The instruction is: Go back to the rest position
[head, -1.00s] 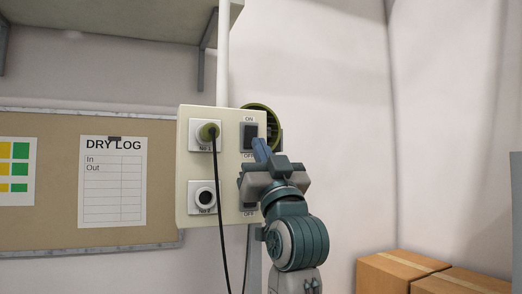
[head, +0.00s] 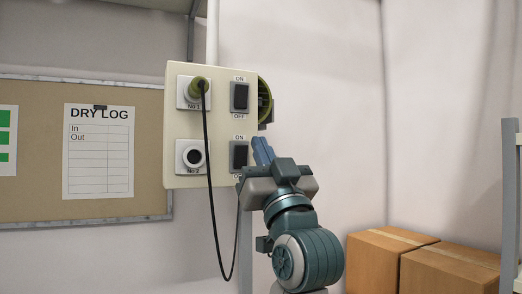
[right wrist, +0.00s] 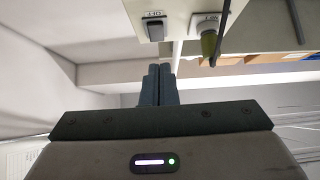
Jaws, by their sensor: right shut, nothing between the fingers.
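My right gripper (head: 263,150) is shut and empty, fingertips pointing up, in front of the lower right part of the pale switch panel (head: 216,120). It partly hides the lower switch (head: 239,155); I cannot tell from the head view whether it touches the panel. In the right wrist view the closed fingers (right wrist: 159,82) show bare, with a gap to a dark switch (right wrist: 155,28) and the green plug (right wrist: 209,42). The upper switch (head: 239,97) is fully visible in the head view. My left gripper is not in view.
The green plug (head: 200,88) sits in the upper socket; its black cable (head: 212,220) hangs down left of my right arm. The lower socket (head: 193,156) is empty. Cardboard boxes (head: 390,255) stand at the lower right. A dry log sheet (head: 98,150) hangs on the board left.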

